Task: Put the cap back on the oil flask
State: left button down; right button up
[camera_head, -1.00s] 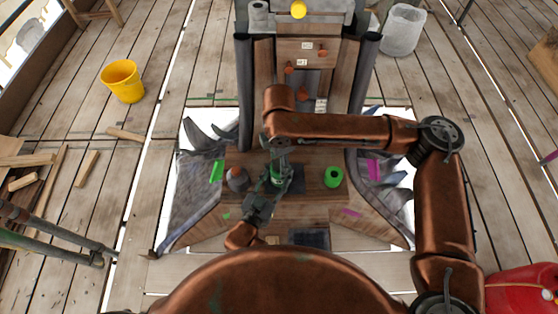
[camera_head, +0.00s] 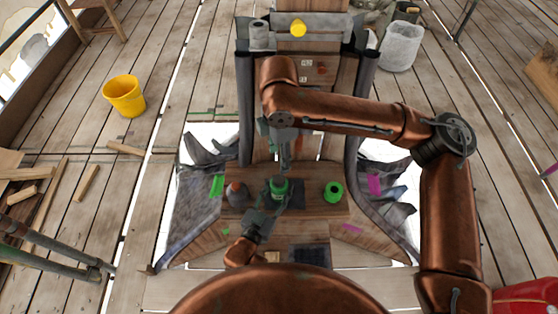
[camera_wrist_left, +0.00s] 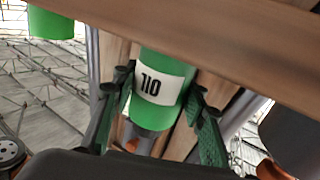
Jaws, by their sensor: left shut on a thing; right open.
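The green oil flask (camera_head: 279,194) stands on the wooden bench in the middle of the head view. My left gripper (camera_head: 270,206) is shut around its body. In the left wrist view the flask (camera_wrist_left: 158,92) sits between the two fingers (camera_wrist_left: 157,115), its white label upside down. A dark grey part shows at its top end; I cannot tell whether this is the cap, or how it is seated. My right gripper (camera_head: 285,164) is open, pointing down just behind and above the flask, apart from it.
A green cylinder with a dark centre (camera_head: 333,191) stands right of the flask. A dark grey pot with a reddish top (camera_head: 237,194) stands close on the left. A dark square (camera_head: 309,256) lies nearer me. An upright wooden panel rises behind.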

pick_arm(q)
jog(key=c, duration=1.1)
grip_release()
jog(key=v, duration=1.2)
